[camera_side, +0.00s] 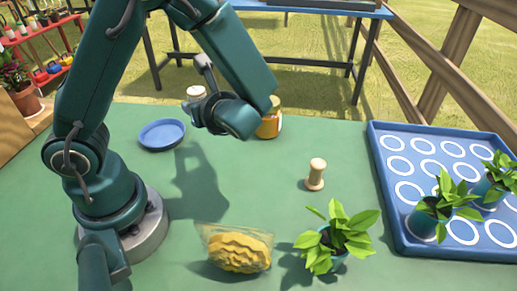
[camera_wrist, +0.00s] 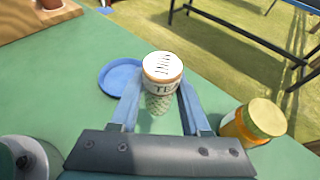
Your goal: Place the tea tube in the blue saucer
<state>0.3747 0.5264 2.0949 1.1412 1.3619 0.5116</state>
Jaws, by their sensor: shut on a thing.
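The blue saucer (camera_side: 162,134) lies on the green table to the left of my gripper in the side view. In the wrist view the saucer (camera_wrist: 113,82) is left of the tube and looks empty where visible.
A jar with a yellow lid (camera_side: 269,122) stands close right of my gripper. A wooden peg-like piece (camera_side: 316,175), a bag of yellow pasta-like pieces (camera_side: 238,250) and a potted plant (camera_side: 336,240) stand on the table. A blue tray (camera_side: 402,222) with white rings holds plants at right.

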